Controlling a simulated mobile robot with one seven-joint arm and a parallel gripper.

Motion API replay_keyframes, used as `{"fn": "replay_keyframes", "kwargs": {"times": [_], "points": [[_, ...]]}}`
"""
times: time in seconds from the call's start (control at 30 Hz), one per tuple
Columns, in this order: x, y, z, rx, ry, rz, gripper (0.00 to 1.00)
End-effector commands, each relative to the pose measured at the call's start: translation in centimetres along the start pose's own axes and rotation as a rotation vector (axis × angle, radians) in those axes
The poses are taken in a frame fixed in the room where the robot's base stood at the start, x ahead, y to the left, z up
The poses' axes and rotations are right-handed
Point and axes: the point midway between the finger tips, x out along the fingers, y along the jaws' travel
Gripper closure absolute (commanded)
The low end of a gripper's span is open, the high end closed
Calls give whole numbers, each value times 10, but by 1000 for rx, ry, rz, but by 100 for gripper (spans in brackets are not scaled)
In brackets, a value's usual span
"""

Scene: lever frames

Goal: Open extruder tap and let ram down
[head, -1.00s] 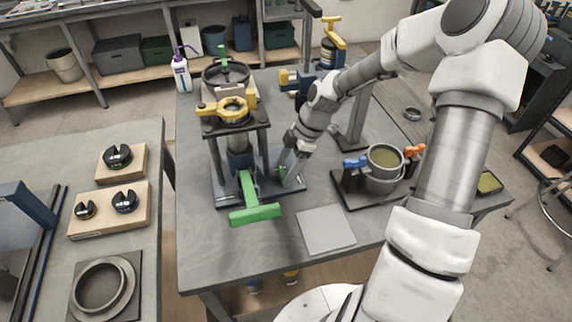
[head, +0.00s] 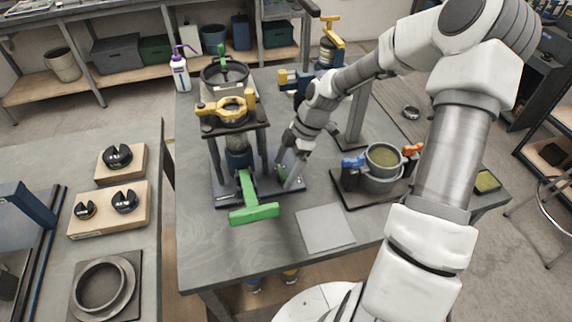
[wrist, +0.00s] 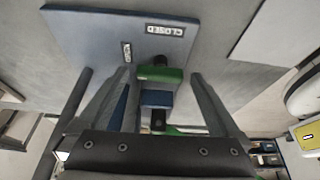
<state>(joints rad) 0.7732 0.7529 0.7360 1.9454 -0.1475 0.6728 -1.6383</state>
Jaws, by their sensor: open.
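The extruder (head: 233,127) stands on the grey table, with a yellow clamp (head: 226,110) on top and a long green handle (head: 251,200) at its front. My gripper (head: 284,180) is low at the right side of the extruder, above its blue-grey base plate (head: 232,199). In the wrist view a small green lever (wrist: 160,76) with a blue block under it shows between my gripper's spread fingers (wrist: 161,85). I cannot tell whether they touch it. A "CLOSED" label (wrist: 165,31) lies on the plate beyond the lever; a second label (wrist: 127,52) is too small to read.
A stand with a sieve-like pot (head: 383,165) and orange and blue clamps is to the right. A flat grey square (head: 325,229) lies at the table's front. A purple-topped bottle (head: 181,72) stands at the back left. A side table (head: 50,150) holds weights.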

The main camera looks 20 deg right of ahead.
Motion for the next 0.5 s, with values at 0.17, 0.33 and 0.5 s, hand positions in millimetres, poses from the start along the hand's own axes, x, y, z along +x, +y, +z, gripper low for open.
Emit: {"fn": "replay_keyframes", "kwargs": {"times": [0.17, 0.33, 0.5], "points": [[-12, 1, 0, 2, -1, 4, 0], [-46, 2, 0, 3, -3, 7, 0], [-89, 1, 0, 3, -3, 6, 0]]}}
